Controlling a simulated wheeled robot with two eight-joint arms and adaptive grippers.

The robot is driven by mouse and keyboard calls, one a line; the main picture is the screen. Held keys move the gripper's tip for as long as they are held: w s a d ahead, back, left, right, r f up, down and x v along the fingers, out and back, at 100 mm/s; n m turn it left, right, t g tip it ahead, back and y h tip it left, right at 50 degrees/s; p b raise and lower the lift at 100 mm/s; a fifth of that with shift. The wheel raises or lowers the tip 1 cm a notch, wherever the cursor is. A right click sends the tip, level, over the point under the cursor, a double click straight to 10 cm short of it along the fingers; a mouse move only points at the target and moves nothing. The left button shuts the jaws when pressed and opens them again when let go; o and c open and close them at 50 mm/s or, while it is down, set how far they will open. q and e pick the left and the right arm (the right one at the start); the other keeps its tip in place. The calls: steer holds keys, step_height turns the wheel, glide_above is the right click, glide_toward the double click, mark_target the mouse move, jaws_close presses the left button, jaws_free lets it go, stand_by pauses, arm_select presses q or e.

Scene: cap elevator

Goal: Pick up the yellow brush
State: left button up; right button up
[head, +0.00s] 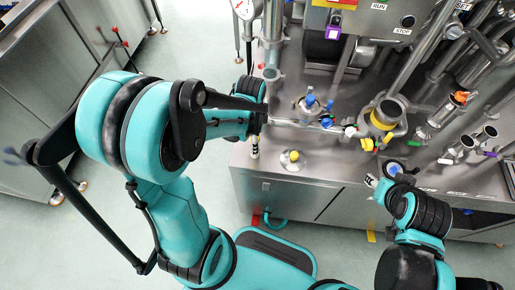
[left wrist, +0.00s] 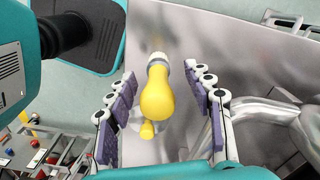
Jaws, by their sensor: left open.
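The yellow brush (left wrist: 158,92) shows a rounded yellow handle with a pale grey collar at its far end. In the left wrist view it lies between the two spread purple-padded fingers of my left gripper (left wrist: 161,105), with gaps on both sides. My left gripper is open and holds nothing. In the head view a yellow knob on a pale round base (head: 292,157), which looks like the brush, stands near the counter's front edge. My left gripper (head: 256,143) is just left of it, partly hidden by my arm. My right gripper (head: 381,182) is at the counter's front edge; its jaw opening is unclear.
The steel counter (head: 300,178) carries a blue-knobbed fitting (head: 312,108), a horizontal pipe behind the brush and a yellow-collared vessel (head: 384,118). Pipes and valves crowd the right side. The counter surface around the brush is fairly clear.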

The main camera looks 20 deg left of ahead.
arm_select(q)
steer(key=f+b, duration=0.1)
steer(key=f, duration=0.1)
steer(key=f+b, duration=0.1)
steer(key=f, duration=0.1)
steer(key=d+f+b, duration=0.1)
steer(key=f, duration=0.1)
steer(key=shift+w, duration=0.15)
steer(key=shift+r, duration=0.1)
jaws_close()
